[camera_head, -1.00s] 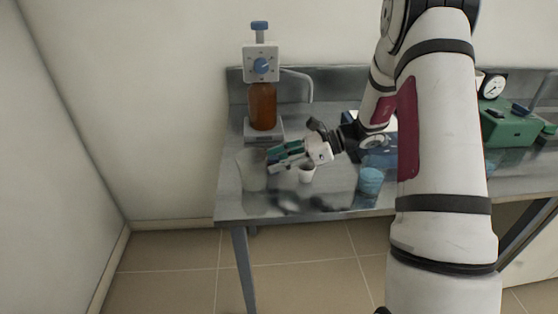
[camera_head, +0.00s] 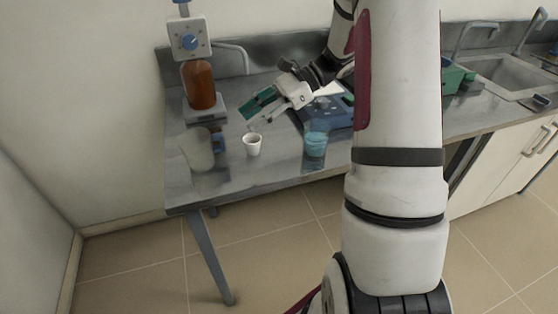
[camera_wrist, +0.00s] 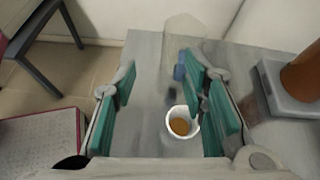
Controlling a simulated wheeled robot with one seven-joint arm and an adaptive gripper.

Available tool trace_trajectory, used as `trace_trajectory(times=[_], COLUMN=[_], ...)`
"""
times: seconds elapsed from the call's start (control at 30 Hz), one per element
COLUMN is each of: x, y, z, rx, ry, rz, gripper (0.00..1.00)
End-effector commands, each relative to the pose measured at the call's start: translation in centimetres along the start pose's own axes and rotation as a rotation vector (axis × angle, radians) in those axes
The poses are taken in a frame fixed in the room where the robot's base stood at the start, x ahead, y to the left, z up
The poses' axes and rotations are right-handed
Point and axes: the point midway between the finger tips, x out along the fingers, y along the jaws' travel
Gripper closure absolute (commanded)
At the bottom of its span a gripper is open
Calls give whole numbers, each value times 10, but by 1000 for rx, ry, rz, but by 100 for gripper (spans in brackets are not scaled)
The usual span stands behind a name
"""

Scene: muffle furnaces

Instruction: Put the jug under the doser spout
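The jug (camera_head: 196,150) is a clear, see-through vessel standing near the table's left front edge in the head view. It also shows faintly at the top of the wrist view (camera_wrist: 184,42). The doser (camera_head: 188,38) has a white head with a blue knob on a brown bottle. Its spout (camera_head: 246,62) runs right and bends down, with bare table below. My gripper (camera_head: 254,112) is above the table, right of the jug and apart from it. In the wrist view its green-padded fingers (camera_wrist: 167,95) are wide apart and empty.
A white cup (camera_head: 252,146) with brown contents stands right of the jug, close below my gripper. A blue cup (camera_head: 315,145) stands further right. A blue device (camera_head: 338,112) and a green device (camera_head: 458,78) lie behind. The doser bottle stands on a grey base (camera_head: 205,110).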

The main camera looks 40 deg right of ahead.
Motion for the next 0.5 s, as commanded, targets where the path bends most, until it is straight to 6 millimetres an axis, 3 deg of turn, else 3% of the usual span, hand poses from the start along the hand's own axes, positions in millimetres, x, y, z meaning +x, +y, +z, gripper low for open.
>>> trace_trajectory(times=[0.03,0.2,0.33,0.5], x=[6,23,30,30], y=[12,67,112,169], z=[22,74,101,122], rx=[-70,-324,-527,-803], ry=[38,179,281,413], rz=[41,196,312,455], gripper=[61,61,61,61])
